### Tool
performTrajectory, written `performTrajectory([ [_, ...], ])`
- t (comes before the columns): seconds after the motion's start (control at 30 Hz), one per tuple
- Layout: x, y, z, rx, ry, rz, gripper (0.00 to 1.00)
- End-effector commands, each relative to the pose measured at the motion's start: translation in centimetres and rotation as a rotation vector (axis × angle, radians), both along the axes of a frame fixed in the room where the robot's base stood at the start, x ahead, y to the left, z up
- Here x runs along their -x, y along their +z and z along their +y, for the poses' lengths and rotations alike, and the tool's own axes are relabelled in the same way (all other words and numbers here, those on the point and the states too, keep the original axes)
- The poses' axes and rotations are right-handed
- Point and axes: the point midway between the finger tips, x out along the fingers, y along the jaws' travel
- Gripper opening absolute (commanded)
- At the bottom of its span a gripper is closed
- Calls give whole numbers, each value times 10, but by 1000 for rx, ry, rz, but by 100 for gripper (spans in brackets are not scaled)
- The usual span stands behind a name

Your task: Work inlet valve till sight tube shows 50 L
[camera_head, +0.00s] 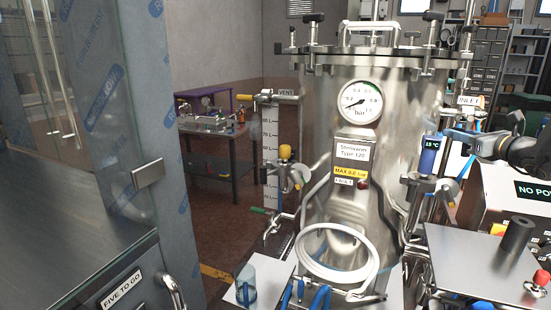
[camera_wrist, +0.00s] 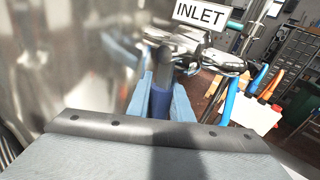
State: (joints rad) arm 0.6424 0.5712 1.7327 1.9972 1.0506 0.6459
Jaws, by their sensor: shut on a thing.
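A steel tank (camera_head: 385,140) stands in the middle of the head view. Its sight tube (camera_head: 268,150), with a litre scale, runs up the tank's left side; the liquid level is too small to read. The INLET label (camera_head: 471,101) is at the tank's upper right and also shows in the wrist view (camera_wrist: 198,14). My gripper (camera_head: 450,136) reaches in from the right below this label. In the wrist view its light blue fingers (camera_wrist: 158,80) are shut on the dark blue handle (camera_wrist: 160,103) of the inlet valve. The head view hides most of the valve behind my gripper.
A pressure gauge (camera_head: 361,101) sits on the tank front, above a coiled white hose (camera_head: 338,252). A blue 15 °C display (camera_head: 429,155) is close to my gripper. A side valve (camera_head: 288,174) is by the sight tube. A steel counter (camera_head: 70,225) stands at left.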

Motion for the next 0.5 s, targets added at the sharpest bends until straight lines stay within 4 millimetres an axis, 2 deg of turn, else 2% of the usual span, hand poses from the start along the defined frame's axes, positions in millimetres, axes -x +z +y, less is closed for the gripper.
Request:
performTrajectory([
  [0.5,-2,3,6,-113,0,-38,0],
])
